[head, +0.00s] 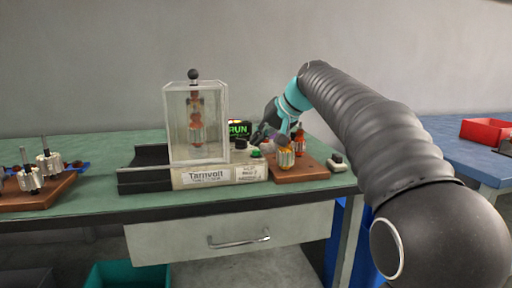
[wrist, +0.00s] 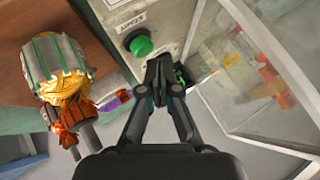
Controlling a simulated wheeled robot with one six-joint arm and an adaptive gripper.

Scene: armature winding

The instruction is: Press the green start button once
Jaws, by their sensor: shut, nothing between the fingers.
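The green start button (wrist: 141,46) sits on the grey control panel of the machine, under a label plate in the wrist view. It also shows as a small green dot in the head view (head: 256,153), at the right end of the winding machine (head: 206,177). My gripper (wrist: 164,62) is shut and empty. In the wrist view its fingertips appear just beside and below the button, with a gap in the picture. Whether they touch the panel, I cannot tell. In the head view, my arm comes from the right and its gripper end (head: 262,133) is near the button, partly hard to make out.
A clear guard box (head: 198,125) covers a wound armature left of the button. A lit RUN display (head: 239,129) stands behind. A wooden board (head: 308,172) with a copper-wound armature (head: 285,157) is close on the right. Another board (head: 38,194) with armatures lies far left.

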